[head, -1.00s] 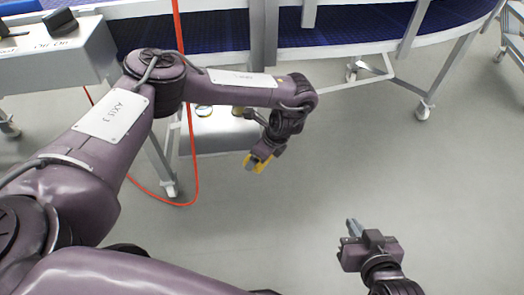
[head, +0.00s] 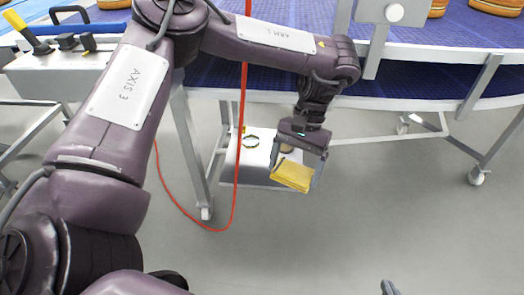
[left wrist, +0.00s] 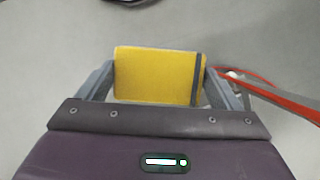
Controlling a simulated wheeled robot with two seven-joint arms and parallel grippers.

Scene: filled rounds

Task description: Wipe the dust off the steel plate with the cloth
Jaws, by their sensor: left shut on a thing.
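The cloth (head: 291,176) is a folded yellow pad, and it also shows in the left wrist view (left wrist: 155,76) with a dark band near its right end. My left gripper (head: 295,170) is shut on it, one finger at each end, and holds it in front of the conveyor's legs. My right gripper (head: 389,288) shows only as a tip at the bottom edge; its jaws cannot be made out. A pale flat panel (head: 246,172) lies low under the conveyor, partly behind the cloth and gripper.
A blue-belted conveyor (head: 420,78) with a white frame crosses the back, with round orange-brown items (head: 495,8) on it. A red hose (head: 240,130) hangs down and curves over the floor. A grey bench (head: 60,72) with dark fittings stands at left.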

